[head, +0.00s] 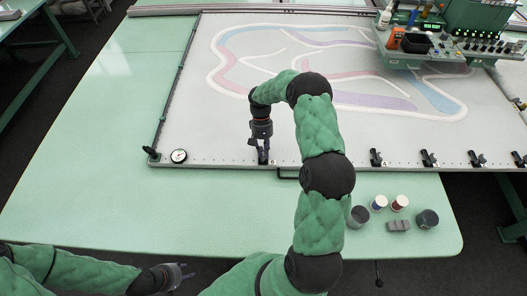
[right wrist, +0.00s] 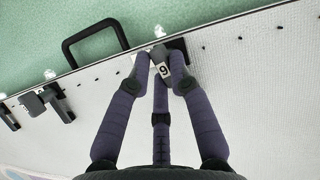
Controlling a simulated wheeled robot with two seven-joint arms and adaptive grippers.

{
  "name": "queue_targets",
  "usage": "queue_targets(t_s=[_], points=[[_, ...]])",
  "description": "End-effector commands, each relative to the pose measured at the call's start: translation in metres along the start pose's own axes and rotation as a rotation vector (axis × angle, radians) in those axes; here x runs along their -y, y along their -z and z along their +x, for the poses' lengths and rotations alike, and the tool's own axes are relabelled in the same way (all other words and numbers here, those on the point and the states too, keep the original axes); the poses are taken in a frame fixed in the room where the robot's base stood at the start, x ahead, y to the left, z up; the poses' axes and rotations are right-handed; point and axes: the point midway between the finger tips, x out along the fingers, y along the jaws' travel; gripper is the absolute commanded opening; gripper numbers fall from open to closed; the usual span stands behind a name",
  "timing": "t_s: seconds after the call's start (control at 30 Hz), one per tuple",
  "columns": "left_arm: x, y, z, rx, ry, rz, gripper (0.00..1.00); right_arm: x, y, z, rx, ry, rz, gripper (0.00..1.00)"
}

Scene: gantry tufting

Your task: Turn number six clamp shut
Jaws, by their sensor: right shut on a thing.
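The number six clamp (right wrist: 178,50) is a dark clamp on the front edge of the white frame (head: 215,157). How far the lever is turned is hard to see. My left gripper (head: 182,274) is away at the lower left, off the table, its fingers apart and empty.
Other black clamps (head: 376,158) line the front edge to the right. A black handle (head: 287,175) sticks out beside clamp six. A dial gauge (head: 179,156) is at the left corner. Thread spools (head: 379,203) and cups stand at the front right. A green control box (head: 455,45) is at the back.

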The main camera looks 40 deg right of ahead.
Motion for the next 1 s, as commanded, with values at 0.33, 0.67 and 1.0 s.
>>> queue_targets(t_s=[0.33,0.67,1.0], points=[[0.0005,0.0001,0.0013,0.0,0.0,0.0,0.4,-0.0014,-0.0005,-0.0008,-0.002,0.065,0.157,0.0],[0.0005,0.0001,0.0015,0.0,0.0,0.0,0.4,-0.001,-0.0006,-0.0007,-0.002,0.081,0.195,0.0],[0.0005,0.0,0.0015,0.0,0.0,0.0,0.4,-0.0009,-0.0005,-0.0007,-0.003,0.081,0.195,0.32]])
